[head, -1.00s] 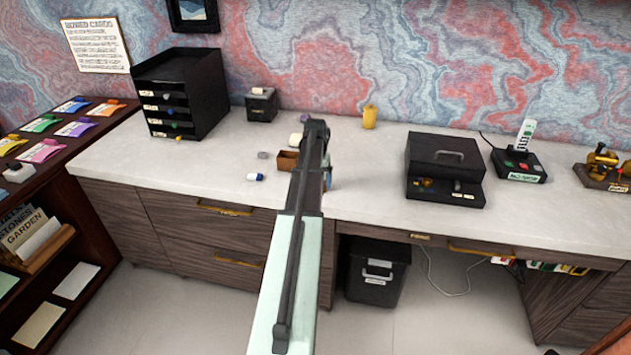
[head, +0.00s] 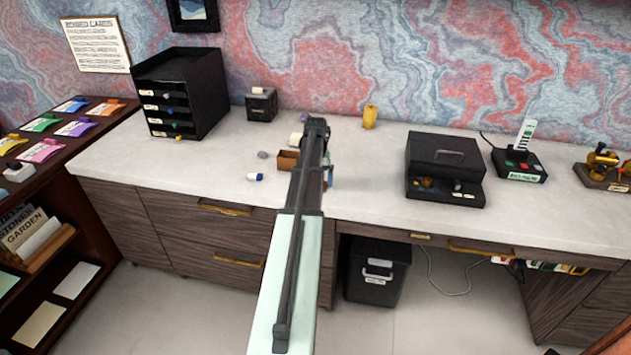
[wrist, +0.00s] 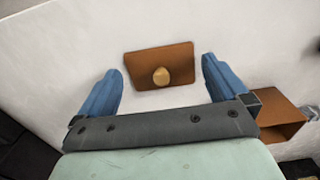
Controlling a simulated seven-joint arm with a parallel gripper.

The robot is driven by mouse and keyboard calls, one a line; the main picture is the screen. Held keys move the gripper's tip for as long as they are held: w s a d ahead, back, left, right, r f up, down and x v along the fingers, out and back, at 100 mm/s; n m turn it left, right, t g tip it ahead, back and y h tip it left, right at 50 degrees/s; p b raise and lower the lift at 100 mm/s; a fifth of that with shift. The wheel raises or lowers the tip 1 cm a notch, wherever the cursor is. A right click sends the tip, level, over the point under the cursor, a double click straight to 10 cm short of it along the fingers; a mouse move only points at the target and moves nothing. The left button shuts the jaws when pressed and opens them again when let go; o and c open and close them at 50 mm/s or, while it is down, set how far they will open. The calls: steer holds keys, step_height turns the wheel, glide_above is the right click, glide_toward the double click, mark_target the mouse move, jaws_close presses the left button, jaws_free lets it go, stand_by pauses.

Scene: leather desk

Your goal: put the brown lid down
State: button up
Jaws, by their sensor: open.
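The brown lid (wrist: 160,68), a flat rectangle with a light tan knob, shows in the wrist view against the pale desktop. It appears to lie flat with its knob up. My gripper (wrist: 162,80) is open, with one blue finger to each side of the lid and a gap on both sides. A brown open box (wrist: 275,118) is to the right of the gripper in the wrist view. In the head view the box (head: 288,160) stands just left of my arm. The lid is hidden behind my arm there, and my gripper (head: 328,178) is mostly hidden.
A white bottle with a blue cap (head: 254,176) and a small grey item (head: 263,154) lie left of the box. A black case (head: 446,160) stands to the right and a yellow canister (head: 370,116) at the back. The desktop (head: 365,185) between arm and case is clear.

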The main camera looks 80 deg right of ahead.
step_height(320, 180, up, 11)
stand_by(0.5)
steer(key=shift+r, duration=0.1)
stand_by(0.3)
